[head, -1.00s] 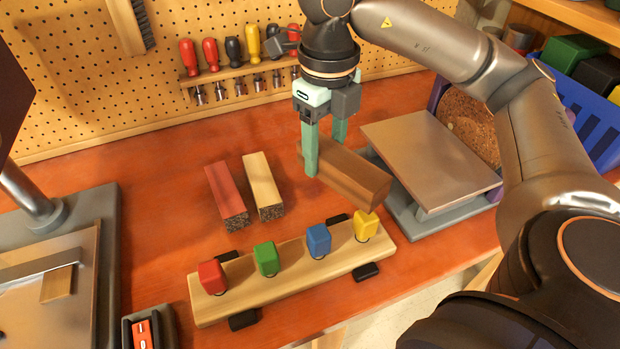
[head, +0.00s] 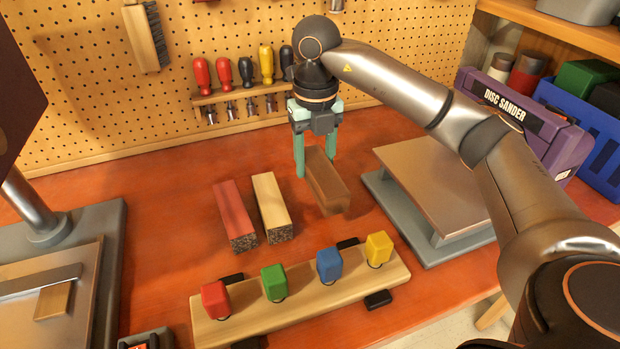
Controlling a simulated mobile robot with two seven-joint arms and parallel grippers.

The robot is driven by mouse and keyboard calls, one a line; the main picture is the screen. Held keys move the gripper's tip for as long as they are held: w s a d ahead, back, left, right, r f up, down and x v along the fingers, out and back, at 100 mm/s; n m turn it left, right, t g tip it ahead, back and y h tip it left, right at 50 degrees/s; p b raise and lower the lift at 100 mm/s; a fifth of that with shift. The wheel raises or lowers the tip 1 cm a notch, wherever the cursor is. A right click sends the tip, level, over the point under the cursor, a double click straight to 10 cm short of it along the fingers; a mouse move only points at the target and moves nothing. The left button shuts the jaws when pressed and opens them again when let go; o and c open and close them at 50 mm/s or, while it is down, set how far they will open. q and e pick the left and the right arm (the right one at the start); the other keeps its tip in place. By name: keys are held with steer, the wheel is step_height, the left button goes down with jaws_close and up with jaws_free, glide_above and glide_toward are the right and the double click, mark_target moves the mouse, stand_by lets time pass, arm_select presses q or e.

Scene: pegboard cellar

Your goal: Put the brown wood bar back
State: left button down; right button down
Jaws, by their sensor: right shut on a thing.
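The brown wood bar (head: 327,183) is held in my right gripper (head: 315,170), whose two green fingers are closed on its far part. The bar points toward the camera, to the right of the pale wood bar and roughly parallel with it. It looks low over the orange bench; I cannot tell whether it touches the top. The red wood bar (head: 234,213) and the pale wood bar (head: 270,205) lie side by side on the bench, with dark, rough near ends. My left gripper does not show.
A wooden rack (head: 300,297) with red, green, blue and yellow blocks stands in front. The disc sander (head: 515,120) and its grey table (head: 432,185) are on the right. Screwdrivers (head: 245,72) hang on the pegboard behind. A grey machine base (head: 95,250) is at left.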

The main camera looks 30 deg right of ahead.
mark_target(310, 164)
steer(key=shift+w+d+f, duration=0.2)
steer(key=shift+w+f, duration=0.85)
steer(key=shift+f, duration=0.15)
steer(key=shift+w+f, duration=0.2)
steer(key=shift+f, duration=1.5)
steer(key=shift+f, duration=0.15)
steer(key=shift+c, duration=1.2)
jaws_free()
step_height(310, 164, up, 12)
steer(key=shift+r+p, duration=0.2)
steer(key=shift+p, duration=0.6)
